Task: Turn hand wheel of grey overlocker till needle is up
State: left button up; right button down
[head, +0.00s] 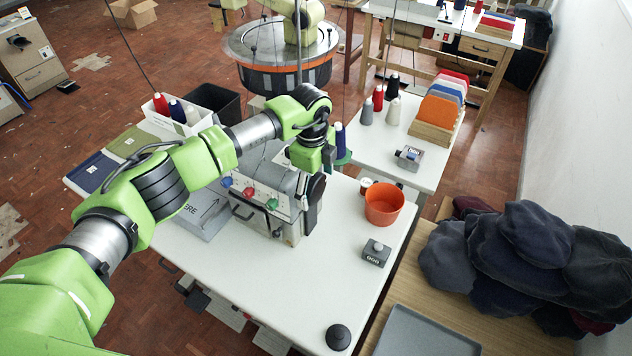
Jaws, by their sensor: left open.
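The grey overlocker (268,190) stands on the white table (290,300). It has red, green and blue knobs on its front. My left arm reaches over the machine from the left. My left gripper (325,160) is at the machine's upper right end, close to that dark part. It is open. Its fingers show poorly, and I cannot tell whether they touch the wheel. The needle is too small to make out. My right gripper is not in view.
An orange bin (384,203), a small grey button box (376,253) and a black round knob (338,337) are on the table right of the machine. Thread cones (366,112) stand behind. Dark garments (520,255) are piled at right. The table's front middle is clear.

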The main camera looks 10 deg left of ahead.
pick_arm(q)
jog(key=shift+f, duration=0.4)
jog(key=c, duration=1.1)
jog(key=shift+a, duration=0.1)
